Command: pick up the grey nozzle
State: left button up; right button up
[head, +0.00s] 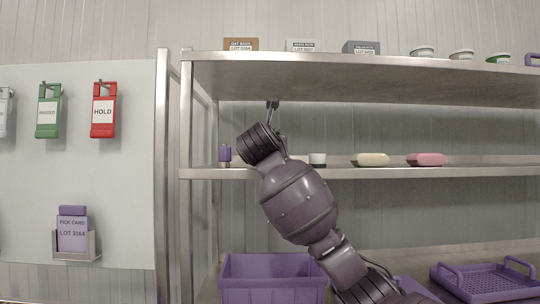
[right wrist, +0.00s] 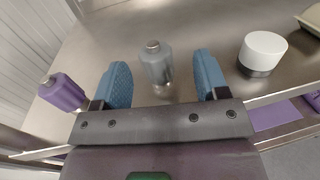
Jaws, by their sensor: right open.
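The grey nozzle (right wrist: 157,65) stands upright on a metal shelf in the right wrist view. It has a grey cylindrical body and a narrower metallic neck on top. My right gripper (right wrist: 162,76) is open, with one blue finger on either side of the nozzle and a visible gap to each. In the head view my right arm reaches up from the lower right to the middle shelf and hides the nozzle. My left gripper is in neither view.
A purple nozzle (right wrist: 64,92) stands left of the gripper and a white-topped cylinder (right wrist: 262,53) to its right. Cream (head: 371,159) and pink (head: 427,159) items lie farther right on the middle shelf (head: 480,171). The upper shelf (head: 350,78) overhangs it.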

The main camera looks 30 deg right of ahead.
jog(key=p+x, duration=0.1)
jog(key=x, duration=0.1)
jog(key=p+x, duration=0.1)
jog(key=x, duration=0.2)
jog(key=shift+w+a, duration=0.2)
jog(key=shift+w, duration=0.05)
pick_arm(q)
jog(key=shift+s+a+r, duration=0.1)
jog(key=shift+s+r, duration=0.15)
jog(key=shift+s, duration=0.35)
pick_arm(e)
jog(key=shift+w+d+f, duration=0.1)
jog(key=shift+w+d, duration=0.15)
jog(key=shift+d, duration=0.05)
jog(key=c, duration=1)
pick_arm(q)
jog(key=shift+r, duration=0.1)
